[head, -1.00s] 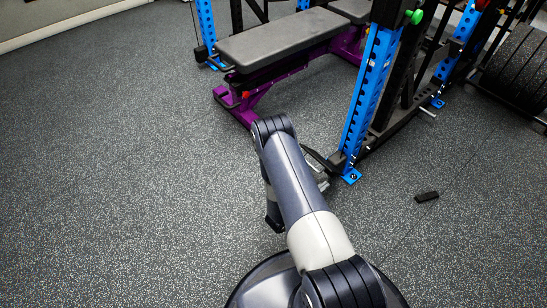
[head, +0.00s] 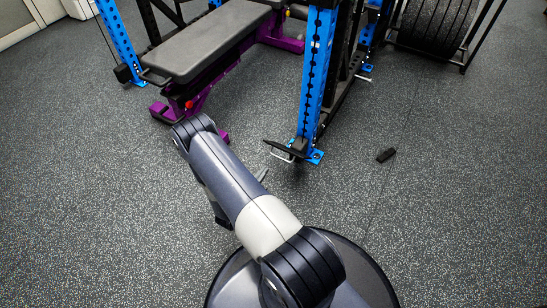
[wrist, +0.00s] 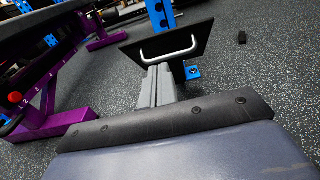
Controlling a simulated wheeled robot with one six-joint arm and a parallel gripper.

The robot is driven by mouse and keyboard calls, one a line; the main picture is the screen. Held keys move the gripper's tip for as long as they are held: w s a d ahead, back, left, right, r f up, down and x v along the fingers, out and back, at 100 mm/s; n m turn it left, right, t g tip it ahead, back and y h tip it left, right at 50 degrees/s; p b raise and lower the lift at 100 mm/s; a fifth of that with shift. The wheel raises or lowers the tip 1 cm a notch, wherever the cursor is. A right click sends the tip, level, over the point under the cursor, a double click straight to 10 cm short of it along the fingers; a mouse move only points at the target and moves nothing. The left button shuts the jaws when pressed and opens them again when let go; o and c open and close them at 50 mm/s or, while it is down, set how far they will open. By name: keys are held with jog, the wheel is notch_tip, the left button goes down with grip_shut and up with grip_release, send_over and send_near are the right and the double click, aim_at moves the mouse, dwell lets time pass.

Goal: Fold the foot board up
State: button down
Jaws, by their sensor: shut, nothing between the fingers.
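The foot board (head: 287,151) is a black plate with a silver bar handle, low at the foot of the near blue upright. In the wrist view the board (wrist: 187,35) extends out from the upright and looks tilted, with its handle (wrist: 168,50) along the near edge. My gripper (wrist: 158,72) is shut and empty, its grey fingers pointing at the handle and ending just below it in the picture. I cannot tell whether they touch. In the head view my arm hides most of the gripper; only a small grey tip (head: 262,175) shows.
A black bench (head: 205,45) on a purple frame stands left of the near blue upright (head: 318,75). A small black block (head: 386,154) lies on the floor to the right. Weight plates (head: 437,22) stand at the back right. The speckled floor in front is clear.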

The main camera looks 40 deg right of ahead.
jog(key=r+b+x, duration=0.1)
jog(key=b+x, duration=0.2)
jog(key=x, duration=0.7)
jog(key=shift+f, duration=0.45)
jog(key=d+r+y+p, duration=0.1)
jog(key=w+d+r+g+y+p, duration=0.1)
jog(key=r+p, duration=0.1)
jog(key=d+r+y+p, duration=0.1)
jog(key=d, duration=0.1)
jog(key=shift+w+d+r+g, duration=0.1)
jog(key=shift+w+r+g, duration=0.2)
jog(key=shift+r, duration=0.1)
jog(key=w+d+r+g+y+p, duration=0.1)
jog(key=w+d+r+y, duration=0.1)
jog(key=d, duration=0.4)
jog(key=shift+w+d+r+y, duration=0.15)
jog(key=shift+w+d+y, duration=0.2)
jog(key=shift+y, duration=0.35)
